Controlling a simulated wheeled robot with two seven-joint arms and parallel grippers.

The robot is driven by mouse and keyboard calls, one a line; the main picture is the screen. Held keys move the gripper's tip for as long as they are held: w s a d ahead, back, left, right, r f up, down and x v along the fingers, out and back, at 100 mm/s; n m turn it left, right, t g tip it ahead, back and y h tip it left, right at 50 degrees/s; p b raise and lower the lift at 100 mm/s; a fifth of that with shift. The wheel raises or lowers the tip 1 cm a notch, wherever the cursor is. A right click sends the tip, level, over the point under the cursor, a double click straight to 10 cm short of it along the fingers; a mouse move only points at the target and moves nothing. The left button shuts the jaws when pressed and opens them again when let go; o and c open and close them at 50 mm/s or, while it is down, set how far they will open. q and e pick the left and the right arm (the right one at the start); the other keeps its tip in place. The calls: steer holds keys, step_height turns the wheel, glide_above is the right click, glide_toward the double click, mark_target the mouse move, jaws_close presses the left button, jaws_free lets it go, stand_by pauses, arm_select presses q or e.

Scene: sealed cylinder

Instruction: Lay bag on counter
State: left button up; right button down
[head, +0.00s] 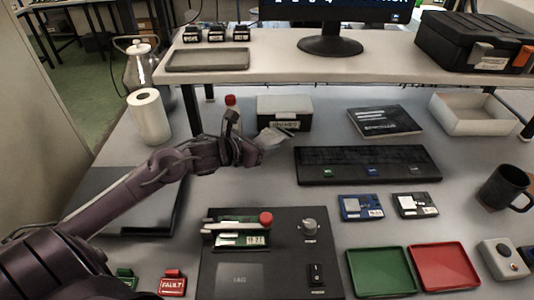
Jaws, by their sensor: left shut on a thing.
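My left gripper (250,152) reaches in from the left over the middle of the grey counter (250,185). It is shut on a small pale grey-white bag (273,137), which sticks out to the right of the fingers. The part of the bag between the fingers is hidden. My right gripper is not in view.
A red-capped bottle (232,115) stands just behind the gripper, beside the box (284,112). A black keyboard-like panel (367,165) lies to the right. A black device (270,255), a green tray (381,272) and a red tray (444,267) are in front.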

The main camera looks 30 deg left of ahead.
arm_select(q)
steer(key=shift+f, duration=2.25)
steer(key=shift+f, duration=0.2)
steer(key=o, duration=1.1)
steer(key=shift+c, duration=0.2)
steer(key=shift+r, duration=0.1)
